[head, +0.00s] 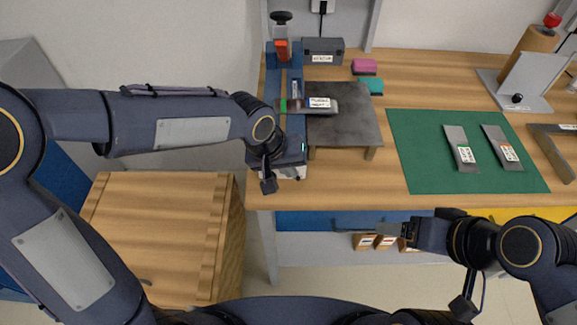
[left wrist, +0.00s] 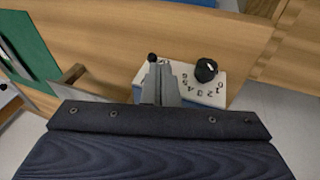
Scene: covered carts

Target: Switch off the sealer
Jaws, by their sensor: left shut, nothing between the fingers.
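The sealer (head: 270,85) is a blue machine at the left end of the wooden bench, with a black knob and an orange part at its far end. Its white control panel (head: 292,173) is mostly covered by my left arm. In the left wrist view the panel (left wrist: 213,97) carries a black dial (left wrist: 206,70) with numbers around it. A small black ball tip (left wrist: 152,57) shows just past my left fingertips. My left gripper (left wrist: 159,72) is shut and empty over the panel; contact cannot be told. My right gripper (head: 385,229) is in front of the bench edge, its opening unclear.
A grey plate (head: 348,125) stands beside the sealer, with a labelled pouch (head: 318,104) across the sealer. A green mat (head: 420,150) bears two grey pouches. A wooden cabinet (head: 150,235) stands at the left, below the bench.

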